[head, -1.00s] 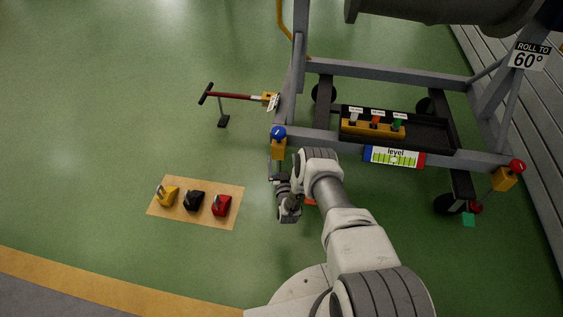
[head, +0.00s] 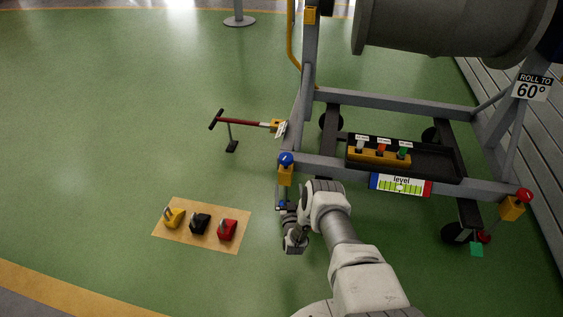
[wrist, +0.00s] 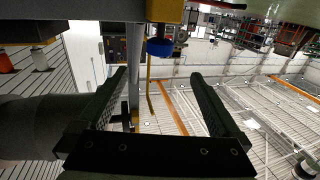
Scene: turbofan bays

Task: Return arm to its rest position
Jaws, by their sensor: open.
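My arm reaches forward from the bottom right of the head view, with its wrist bent beside the front left corner of the grey engine stand (head: 440,177). My gripper shows in the wrist view (wrist: 158,85) with two dark fingers spread apart and nothing between them. In the head view the gripper is small and mostly hidden by the wrist. A yellow block with a blue knob (head: 286,161) sits on the stand's corner just above my wrist. The blue knob also shows in the wrist view (wrist: 160,47), beyond the fingers.
A tan mat (head: 172,239) with yellow, black and red blocks lies on the floor at left. A red-handled bar (head: 240,122) extends left from the stand. A black tray (head: 432,160) and a level gauge (head: 400,185) are on the stand.

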